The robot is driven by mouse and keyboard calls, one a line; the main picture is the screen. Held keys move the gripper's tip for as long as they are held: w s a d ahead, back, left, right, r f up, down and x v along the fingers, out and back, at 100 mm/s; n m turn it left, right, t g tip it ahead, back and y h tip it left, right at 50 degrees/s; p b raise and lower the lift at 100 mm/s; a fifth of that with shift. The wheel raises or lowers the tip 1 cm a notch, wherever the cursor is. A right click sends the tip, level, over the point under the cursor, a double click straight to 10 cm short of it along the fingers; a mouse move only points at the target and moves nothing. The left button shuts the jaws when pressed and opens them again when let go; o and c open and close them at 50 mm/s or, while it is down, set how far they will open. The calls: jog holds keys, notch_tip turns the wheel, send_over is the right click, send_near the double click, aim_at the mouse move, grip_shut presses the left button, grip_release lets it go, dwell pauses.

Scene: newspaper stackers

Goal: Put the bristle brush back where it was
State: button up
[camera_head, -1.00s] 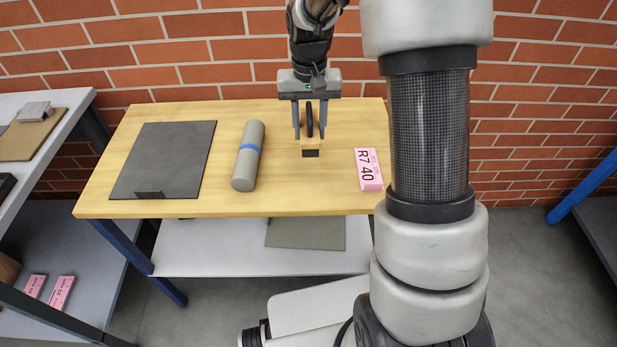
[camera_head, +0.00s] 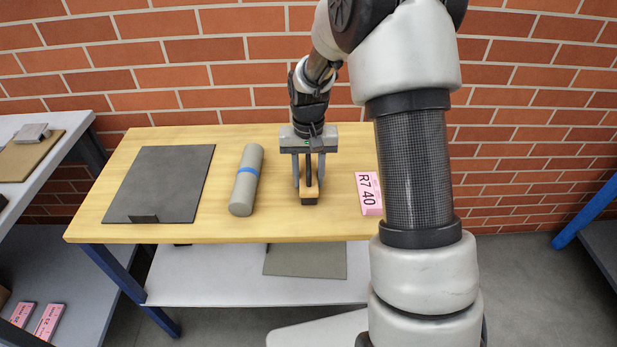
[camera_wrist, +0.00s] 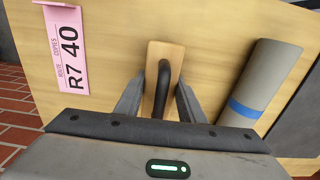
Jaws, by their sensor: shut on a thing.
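The bristle brush (camera_head: 311,199) has a pale wooden block, a dark arched handle and a dark underside. My gripper (camera_head: 309,180) points down over the right half of the wooden table (camera_head: 230,229), with its fingers on either side of the brush's handle. In the wrist view the wooden block (camera_wrist: 178,52) and the black handle show between my two fingers (camera_wrist: 157,98). My gripper is shut on the brush. I cannot tell whether the brush touches the table or hangs just above it.
A grey roll with a blue band (camera_head: 247,180) lies left of the brush. A dark flat board (camera_head: 160,180) lies farther left. A pink "R7 40" card (camera_head: 368,193) is to the right. A lower shelf (camera_head: 210,275) holds a grey sheet. A brick wall stands behind.

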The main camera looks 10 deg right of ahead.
jog(key=o, duration=1.2)
jog(key=shift+f, duration=0.1)
